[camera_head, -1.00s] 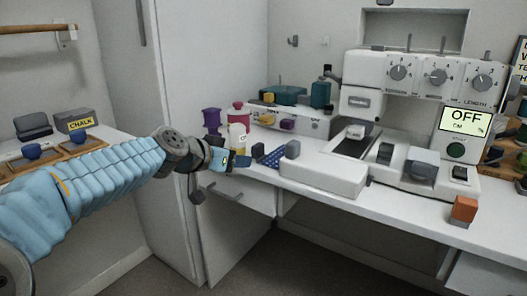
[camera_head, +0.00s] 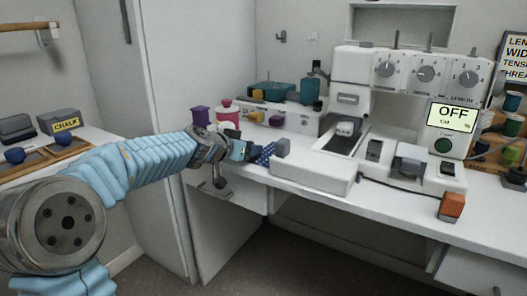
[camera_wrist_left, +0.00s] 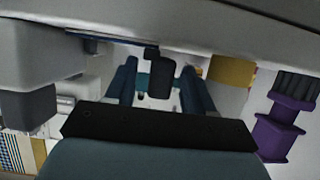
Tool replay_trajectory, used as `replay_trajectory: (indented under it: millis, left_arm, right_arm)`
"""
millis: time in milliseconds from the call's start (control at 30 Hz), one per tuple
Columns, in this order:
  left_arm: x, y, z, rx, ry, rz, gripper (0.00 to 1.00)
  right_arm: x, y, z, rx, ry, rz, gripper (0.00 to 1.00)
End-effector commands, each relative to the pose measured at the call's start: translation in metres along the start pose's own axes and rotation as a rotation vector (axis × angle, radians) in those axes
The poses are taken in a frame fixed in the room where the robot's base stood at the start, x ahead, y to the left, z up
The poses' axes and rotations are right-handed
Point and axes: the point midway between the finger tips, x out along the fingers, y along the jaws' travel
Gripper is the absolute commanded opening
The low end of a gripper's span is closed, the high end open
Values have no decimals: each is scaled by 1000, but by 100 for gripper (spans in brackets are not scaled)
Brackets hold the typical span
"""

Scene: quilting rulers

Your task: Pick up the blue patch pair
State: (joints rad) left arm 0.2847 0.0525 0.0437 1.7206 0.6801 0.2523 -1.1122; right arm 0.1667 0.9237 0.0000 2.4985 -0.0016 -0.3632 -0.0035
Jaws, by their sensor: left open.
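The blue patch pair (camera_head: 265,153) is a dark blue dotted piece on the white counter, left of a grey block (camera_head: 283,147). In the head view my left gripper (camera_head: 247,151) is just left of the patch pair and overlaps its left edge in the picture; contact cannot be told. In the left wrist view the two dark blue fingers of my left gripper (camera_wrist_left: 158,88) stand apart with no patch visible clamped between them. A thin dark blue strip (camera_wrist_left: 112,38) near the top there may be the patch pair's edge. My right gripper is not in view.
A white sewing machine (camera_head: 350,100) with an "OFF" screen fills the counter's right part. Purple (camera_head: 201,116) and pink spools stand behind my gripper, beside a teal box (camera_head: 271,91). An orange block (camera_head: 451,206) is at the front edge. A chalk box (camera_head: 66,119) is far left.

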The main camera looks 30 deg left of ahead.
Motion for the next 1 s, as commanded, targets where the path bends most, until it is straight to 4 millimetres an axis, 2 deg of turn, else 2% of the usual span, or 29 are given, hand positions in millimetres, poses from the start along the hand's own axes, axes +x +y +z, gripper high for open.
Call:
replay_trajectory:
  millis: [267, 600, 633, 867, 1000]
  left_arm:
    - [6, 0, 0, 0, 1, 0, 53]
    - [5, 0, 0, 0, 0, 0, 3]
    - [5, 0, 0, 0, 0, 0, 0]
    - [4, 0, -2, 0, 1, 0, 0]
    - [-3, 1, -21, 3, 3, 1, 0]
  right_arm:
    - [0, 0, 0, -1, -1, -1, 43]
    - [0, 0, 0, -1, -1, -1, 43]
    - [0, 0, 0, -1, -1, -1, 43]
    - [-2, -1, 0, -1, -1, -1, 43]
    - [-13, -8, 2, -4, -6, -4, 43]
